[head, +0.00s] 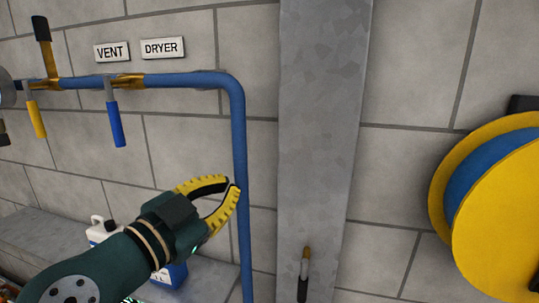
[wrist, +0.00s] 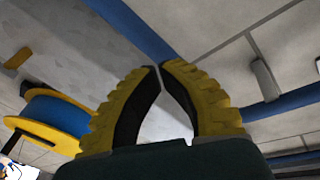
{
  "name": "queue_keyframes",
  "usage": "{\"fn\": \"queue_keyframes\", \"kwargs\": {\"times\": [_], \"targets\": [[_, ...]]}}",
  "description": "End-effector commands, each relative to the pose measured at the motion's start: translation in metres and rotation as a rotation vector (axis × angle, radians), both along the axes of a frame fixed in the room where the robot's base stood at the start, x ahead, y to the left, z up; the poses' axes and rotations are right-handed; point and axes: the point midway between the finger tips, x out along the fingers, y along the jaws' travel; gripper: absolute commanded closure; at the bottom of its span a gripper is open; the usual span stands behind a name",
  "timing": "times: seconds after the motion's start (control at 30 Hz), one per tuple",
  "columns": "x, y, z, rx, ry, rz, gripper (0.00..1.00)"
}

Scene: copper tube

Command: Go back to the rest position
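My gripper (head: 231,184) is at the lower middle of the head view, with its yellow-and-black fingers pointing to the upper right. Its fingertips come together in front of the upright part of the blue pipe (head: 239,130). In the wrist view, my gripper (wrist: 160,67) has its tips almost touching, with nothing seen between the fingers. The blue pipe (wrist: 135,28) passes behind the tips there; I cannot tell how far behind. No marker of a rest position is in view.
A yellow-handled valve (head: 36,118) and a blue-handled valve (head: 115,124) hang on the pipe, below the VENT (head: 112,51) and DRYER (head: 162,48) signs. A grey metal column (head: 322,120) stands right of the pipe. A yellow-and-blue hose reel (head: 500,220) is far right. Containers (head: 98,230) stand behind my arm.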

Motion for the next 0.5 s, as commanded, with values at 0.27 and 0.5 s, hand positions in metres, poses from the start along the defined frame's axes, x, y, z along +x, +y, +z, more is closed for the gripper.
{"fn": "queue_keyframes", "kwargs": {"times": [0.27,0.5], "targets": [[-0.057,-0.120,-0.003,-0.197,0.018,0.232,1.00],[-0.152,-0.148,0.032,-0.495,-0.123,0.354,1.00]]}}
